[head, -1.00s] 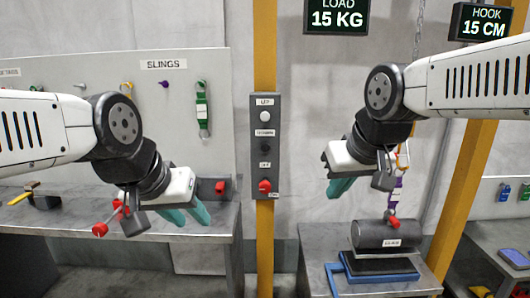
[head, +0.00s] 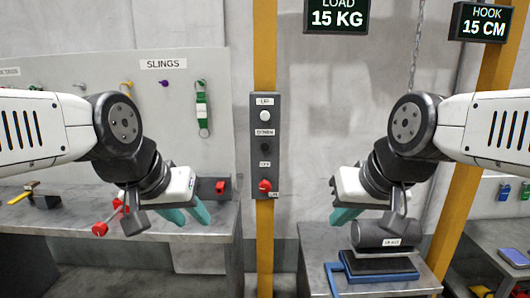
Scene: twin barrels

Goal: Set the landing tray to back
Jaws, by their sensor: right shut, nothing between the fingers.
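The landing tray, a blue frame with a dark pad (head: 340,285), lies on the right-hand bench. A dark grey barrel (head: 372,236) with a white label lies on its side over the tray. Whether it rests on the pad or hangs just above it is hard to tell. My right gripper (head: 344,215) has teal fingers, is shut and empty, and is above and left of the barrel and tray. Its wrist hides the sling above the barrel. My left gripper (head: 188,216) is over the left bench, its teal fingers apart and empty.
A control box (head: 265,145) with several buttons is on the yellow post between the benches. Displays read load 15 KG (head: 337,15) and hook 15 CM (head: 484,22). A green sling (head: 202,108) hangs on the board. A red-knobbed box (head: 214,189) sits on the left bench (head: 80,218).

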